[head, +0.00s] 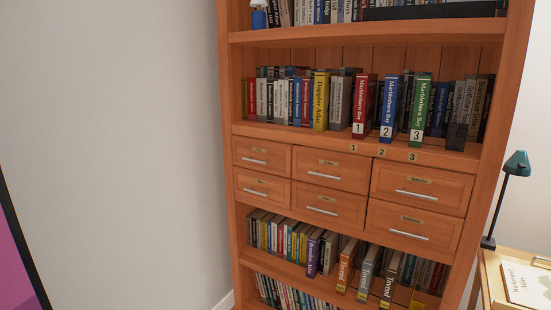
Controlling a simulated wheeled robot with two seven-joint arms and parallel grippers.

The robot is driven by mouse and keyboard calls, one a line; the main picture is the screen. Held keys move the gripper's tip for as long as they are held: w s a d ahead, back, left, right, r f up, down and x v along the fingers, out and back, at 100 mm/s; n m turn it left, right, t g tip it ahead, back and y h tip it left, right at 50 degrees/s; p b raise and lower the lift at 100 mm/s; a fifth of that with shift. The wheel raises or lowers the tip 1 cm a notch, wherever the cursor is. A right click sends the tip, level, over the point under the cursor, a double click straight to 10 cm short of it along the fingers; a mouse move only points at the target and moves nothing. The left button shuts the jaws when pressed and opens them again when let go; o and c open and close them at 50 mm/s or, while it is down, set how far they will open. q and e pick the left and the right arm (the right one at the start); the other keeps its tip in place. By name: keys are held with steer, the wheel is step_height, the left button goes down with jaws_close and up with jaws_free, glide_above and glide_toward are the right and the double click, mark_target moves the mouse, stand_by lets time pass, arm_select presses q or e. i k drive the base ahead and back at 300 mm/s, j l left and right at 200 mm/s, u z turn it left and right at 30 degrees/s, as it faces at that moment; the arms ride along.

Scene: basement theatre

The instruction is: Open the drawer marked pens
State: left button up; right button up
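A wooden bookcase holds a block of small drawers in two rows of three. The upper row has a left drawer (276,163), a middle drawer (347,185) and a right drawer (447,196). The lower row has a left drawer (277,195), a middle drawer (349,212) and a right drawer (442,241). Each has a silver bar handle and a small label plate above it. All look shut. The labels are too small to read, so I cannot tell which is marked pens. Neither of my grippers is in view.
Books stand on shelves above and below the drawers, including red (366,105), blue (389,108) and green (420,110) volumes. A desk (495,287) with a teal lamp (517,163) is at the right. A bare wall (110,130) fills the left.

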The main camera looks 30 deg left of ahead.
mark_target(276, 157)
steer(key=i+j, duration=0.3)
steer(key=i, duration=0.2)
steer(key=i+j, duration=0.25)
steer(key=i, duration=0.2)
